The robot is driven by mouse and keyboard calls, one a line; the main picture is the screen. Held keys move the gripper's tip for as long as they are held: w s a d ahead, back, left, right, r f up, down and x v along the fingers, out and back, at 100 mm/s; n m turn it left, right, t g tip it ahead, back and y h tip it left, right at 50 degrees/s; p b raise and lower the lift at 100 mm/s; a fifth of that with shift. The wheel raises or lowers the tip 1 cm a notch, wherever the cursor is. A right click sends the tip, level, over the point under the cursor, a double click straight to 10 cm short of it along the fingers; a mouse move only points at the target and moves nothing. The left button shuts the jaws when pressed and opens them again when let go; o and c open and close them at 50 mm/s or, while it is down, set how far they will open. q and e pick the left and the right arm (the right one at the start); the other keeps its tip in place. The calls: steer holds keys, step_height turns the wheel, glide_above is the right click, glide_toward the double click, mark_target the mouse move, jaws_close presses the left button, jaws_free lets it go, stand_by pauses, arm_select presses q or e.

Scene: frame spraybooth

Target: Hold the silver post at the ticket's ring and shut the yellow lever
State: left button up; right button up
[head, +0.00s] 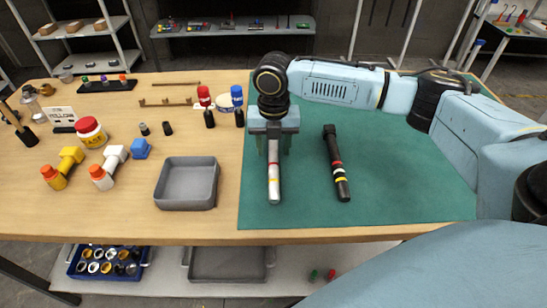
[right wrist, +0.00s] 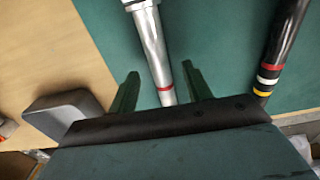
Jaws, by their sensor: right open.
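The silver post (head: 274,185) lies on the green mat, its near end toward the bench's front edge. It has one red ring and a dark collar at its far part; the right wrist view also shows it (right wrist: 152,45). My right gripper (head: 275,150) is open over the post. In the wrist view the post runs between its two fingers, with gaps on both sides; I cannot tell their height. A white card (head: 60,114), perhaps the ticket, has small print I cannot read surely. A yellow piece with an orange end (head: 71,156) may be the yellow lever. My left gripper is out of view.
A black post (head: 333,160) with red, white and yellow rings lies right of the silver one. A grey tray (head: 187,203) stands left of the mat. The mat's right part is clear.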

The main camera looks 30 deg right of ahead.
step_height(320, 180, down, 2)
steer(key=shift+f, duration=0.25)
steer(key=shift+c, duration=0.9)
steer(key=c, duration=0.7)
jaws_close()
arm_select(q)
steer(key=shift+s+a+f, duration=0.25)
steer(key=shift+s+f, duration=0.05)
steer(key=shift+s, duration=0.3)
